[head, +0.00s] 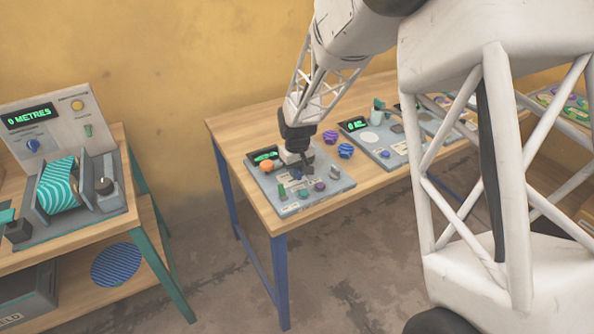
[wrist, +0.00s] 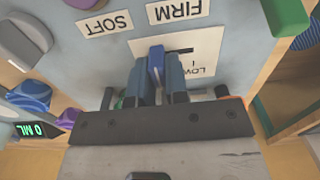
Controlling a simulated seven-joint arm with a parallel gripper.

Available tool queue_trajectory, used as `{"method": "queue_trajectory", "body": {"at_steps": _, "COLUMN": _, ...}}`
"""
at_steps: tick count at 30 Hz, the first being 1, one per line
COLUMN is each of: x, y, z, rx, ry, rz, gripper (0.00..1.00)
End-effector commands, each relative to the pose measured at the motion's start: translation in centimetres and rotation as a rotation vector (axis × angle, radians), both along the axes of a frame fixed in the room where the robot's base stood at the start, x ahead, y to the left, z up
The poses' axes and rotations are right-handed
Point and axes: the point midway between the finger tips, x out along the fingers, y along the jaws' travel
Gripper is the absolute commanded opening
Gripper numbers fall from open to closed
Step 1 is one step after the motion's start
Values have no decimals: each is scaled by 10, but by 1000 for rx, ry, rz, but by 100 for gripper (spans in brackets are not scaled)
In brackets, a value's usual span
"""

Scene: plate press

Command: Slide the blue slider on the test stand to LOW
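The test stand (head: 288,209) is a grey-blue panel on the wooden table in the head view. My gripper (head: 304,172) reaches down over its middle and hides part of it. In the wrist view the blue slider (wrist: 156,62) stands upright between the two fingers of my gripper (wrist: 157,80). The fingers lie close on both sides of it, with no clear gap. Beside it is a white label plate (wrist: 203,50) with LOW, upside down in this view. The rest of the slider's scale is partly hidden by the slider and fingers.
FIRM (wrist: 179,9) and SOFT (wrist: 104,24) labels lie near the slider. An orange knob (head: 267,166), a green switch (head: 282,191) and a purple knob (head: 319,186) crowd the panel. Another panel (head: 385,152) is to the right.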

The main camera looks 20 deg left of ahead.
Motion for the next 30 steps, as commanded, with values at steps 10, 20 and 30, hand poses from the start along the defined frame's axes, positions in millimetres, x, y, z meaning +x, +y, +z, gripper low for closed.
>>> {"method": "queue_trajectory", "body": {"at_steps": 10, "x": -2, "y": 2, "z": 0, "rx": 0, "ry": 0, "rz": 1, "gripper": 0}}
{"method": "queue_trajectory", "body": {"at_steps": 20, "x": -26, "y": 26, "z": 0, "rx": 0, "ry": 0, "rz": 1, "gripper": 0}}
{"method": "queue_trajectory", "body": {"at_steps": 30, "x": -28, "y": 28, "z": 0, "rx": 0, "ry": 1, "rz": 1, "gripper": 16}}
